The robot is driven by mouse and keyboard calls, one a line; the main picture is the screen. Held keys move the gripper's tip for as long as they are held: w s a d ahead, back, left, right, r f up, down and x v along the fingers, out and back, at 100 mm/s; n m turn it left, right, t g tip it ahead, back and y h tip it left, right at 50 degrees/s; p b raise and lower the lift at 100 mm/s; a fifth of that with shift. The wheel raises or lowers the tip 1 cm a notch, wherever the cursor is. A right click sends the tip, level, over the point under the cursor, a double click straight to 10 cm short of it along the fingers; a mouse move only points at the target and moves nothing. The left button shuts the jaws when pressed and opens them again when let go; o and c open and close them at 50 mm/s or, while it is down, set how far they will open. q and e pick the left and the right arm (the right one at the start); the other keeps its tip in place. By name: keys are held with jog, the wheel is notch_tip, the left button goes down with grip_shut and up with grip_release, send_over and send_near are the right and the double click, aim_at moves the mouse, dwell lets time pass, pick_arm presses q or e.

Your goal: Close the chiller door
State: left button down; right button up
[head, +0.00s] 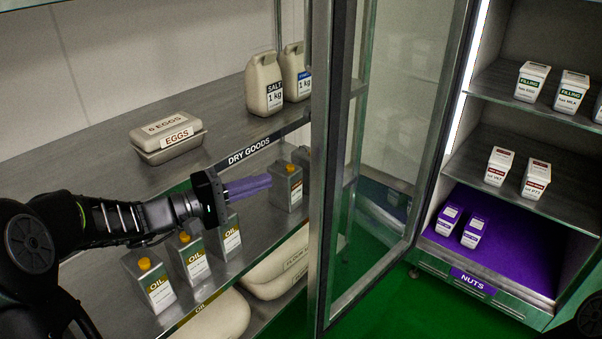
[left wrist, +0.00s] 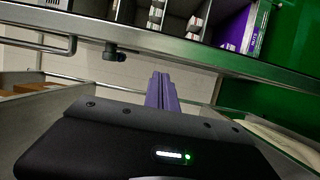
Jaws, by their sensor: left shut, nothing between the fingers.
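The chiller door is a tall glass door in a dark and silver frame (head: 328,180). It stands swung open in the middle of the head view, with its near edge toward the shelves. The lit chiller (head: 480,262) is open to its right. My left gripper (head: 268,182) has purple fingers pressed together with nothing between them. It is left of the door's near edge, above the oil shelf, and looks apart from the door. In the left wrist view the shut fingers (left wrist: 161,92) point toward a long metal bar; I cannot tell whether this is the door frame.
Oil cans (head: 157,285) stand on the shelf under and around my left gripper. An egg box (head: 166,138) and salt jugs (head: 264,85) sit on the shelf above. Filling tubs (head: 532,82) and nut boxes (head: 474,231) stand inside the chiller. Green floor shows below the door.

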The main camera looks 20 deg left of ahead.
pick_arm(q)
jog(key=shift+d, duration=0.1)
jog(key=p+x, duration=0.1)
jog(key=x, duration=0.9)
jog(key=shift+f, duration=0.15)
